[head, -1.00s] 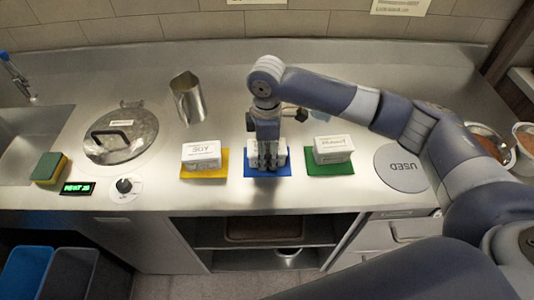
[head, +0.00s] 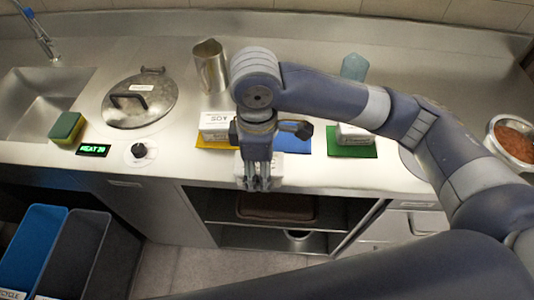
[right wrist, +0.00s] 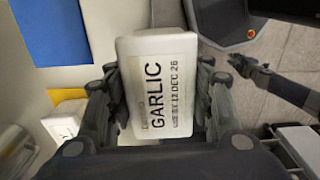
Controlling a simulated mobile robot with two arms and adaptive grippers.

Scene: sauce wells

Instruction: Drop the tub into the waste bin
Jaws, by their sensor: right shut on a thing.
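My right gripper (head: 258,184) is shut on a white tub (head: 288,167). In the right wrist view the tub (right wrist: 158,85) sits between both fingers and reads "GARLIC" with a date of 12 Dec 26. In the head view the gripper hides part of the tub, near the counter's front edge. A dark grey bin (head: 78,255) and a blue bin (head: 32,245) stand at the lower left, apart from the tub.
A soy tub (head: 214,122) stands on a yellow mat (head: 210,145), another tub (head: 352,134) on a green mat (head: 361,150). The blue mat (head: 304,140) shows bare between them. A lidded pot (head: 150,108), knob (head: 139,151) and sponge (head: 67,127) are left.

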